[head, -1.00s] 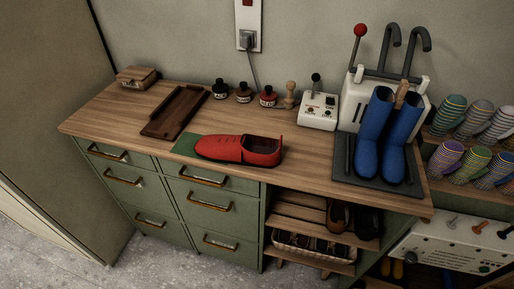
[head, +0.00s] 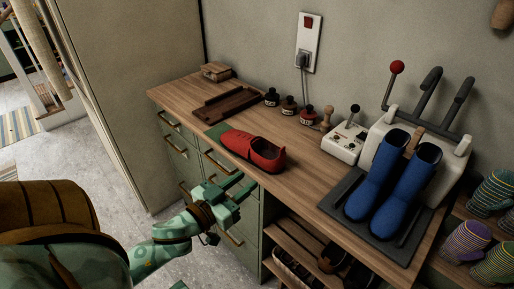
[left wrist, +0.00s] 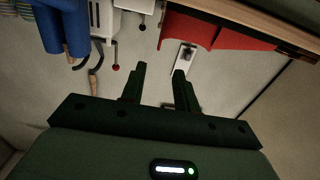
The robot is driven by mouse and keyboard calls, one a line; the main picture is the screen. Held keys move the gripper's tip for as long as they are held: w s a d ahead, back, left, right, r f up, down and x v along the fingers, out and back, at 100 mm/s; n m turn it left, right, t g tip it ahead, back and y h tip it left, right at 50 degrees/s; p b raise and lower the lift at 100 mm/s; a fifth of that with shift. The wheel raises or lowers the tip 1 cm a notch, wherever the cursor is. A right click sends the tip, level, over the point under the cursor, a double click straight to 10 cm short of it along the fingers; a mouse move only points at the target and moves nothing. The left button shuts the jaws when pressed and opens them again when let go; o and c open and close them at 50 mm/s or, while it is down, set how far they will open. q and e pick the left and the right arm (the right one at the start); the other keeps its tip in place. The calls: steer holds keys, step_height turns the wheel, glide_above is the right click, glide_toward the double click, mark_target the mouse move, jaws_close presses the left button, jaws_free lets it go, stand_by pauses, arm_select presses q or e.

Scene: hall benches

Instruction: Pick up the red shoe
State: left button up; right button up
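The red shoe (left wrist: 210,30) shows there at the upper right, beyond the fingertips. My right gripper is in neither view.
Blue boots (head: 378,178) stand on a dark tray (head: 345,195) at the right. A white control box (head: 343,142), small bottles (head: 289,103) and a brown wooden tray (head: 228,103) stand behind the shoe. Green drawers (head: 180,160) lie below the bench top.

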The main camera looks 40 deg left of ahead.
arm_select(q)
steer(key=b, duration=0.1)
glide_toward(282, 156)
steer(key=w, duration=0.5)
steer(key=shift+a+r, duration=0.1)
steer(key=shift+r, duration=0.2)
steer(key=w, duration=0.2)
steer(key=w+b, duration=0.1)
steer(key=w, duration=0.2)
steer(key=shift+w+f, duration=0.25)
steer(key=shift+s, duration=0.1)
jaws_close()
